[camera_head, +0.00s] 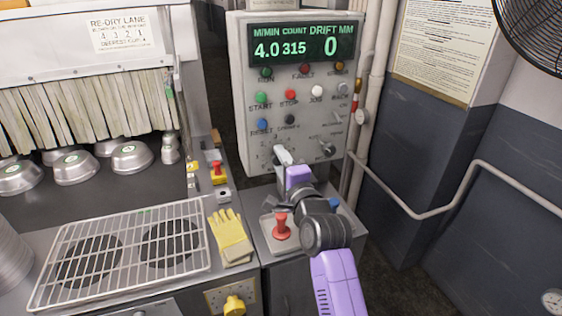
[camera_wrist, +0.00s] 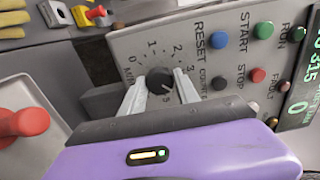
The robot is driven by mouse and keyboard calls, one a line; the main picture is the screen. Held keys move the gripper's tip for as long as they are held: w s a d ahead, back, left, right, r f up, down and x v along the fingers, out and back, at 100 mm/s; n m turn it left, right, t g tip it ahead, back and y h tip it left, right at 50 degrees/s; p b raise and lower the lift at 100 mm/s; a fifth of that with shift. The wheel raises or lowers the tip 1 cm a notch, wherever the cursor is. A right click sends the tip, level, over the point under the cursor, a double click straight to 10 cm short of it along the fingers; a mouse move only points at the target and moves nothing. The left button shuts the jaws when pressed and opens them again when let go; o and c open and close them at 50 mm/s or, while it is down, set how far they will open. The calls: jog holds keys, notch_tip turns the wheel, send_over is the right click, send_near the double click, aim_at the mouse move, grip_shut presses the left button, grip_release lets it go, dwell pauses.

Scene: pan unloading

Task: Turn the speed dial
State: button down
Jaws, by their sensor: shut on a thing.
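The speed dial (camera_wrist: 159,81) is a round black knob with a white pointer mark, on the grey control panel (camera_head: 245,110). Numbers 0 to 3 and more are printed around it. In the wrist view its pointer is toward the lower right, near a 5-like number partly hidden. My gripper (camera_wrist: 159,92) has its two pale fingers on either side of the knob, shut on it. In the head view my gripper (camera_head: 282,156) reaches the lower left of the panel and hides the dial. The display (camera_head: 300,46) reads 4.0 M/MIN, 315 COUNT and 0 DRIFT MM.
Coloured buttons, including the green START (camera_head: 261,97) and red STOP (camera_head: 290,95), sit above the dial. Yellow gloves (camera_head: 230,236), a wire rack (camera_head: 130,250) and metal pans (camera_head: 76,166) are at left. A pipe rail runs at right.

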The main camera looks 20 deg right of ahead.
jog(key=shift+f, duration=0.15)
jog(key=c, duration=0.9)
grip_release()
jog(key=shift+s, duration=0.1)
jog(key=s+b, duration=0.1)
jog(key=s, duration=0.6)
jog(key=shift+s, duration=0.35)
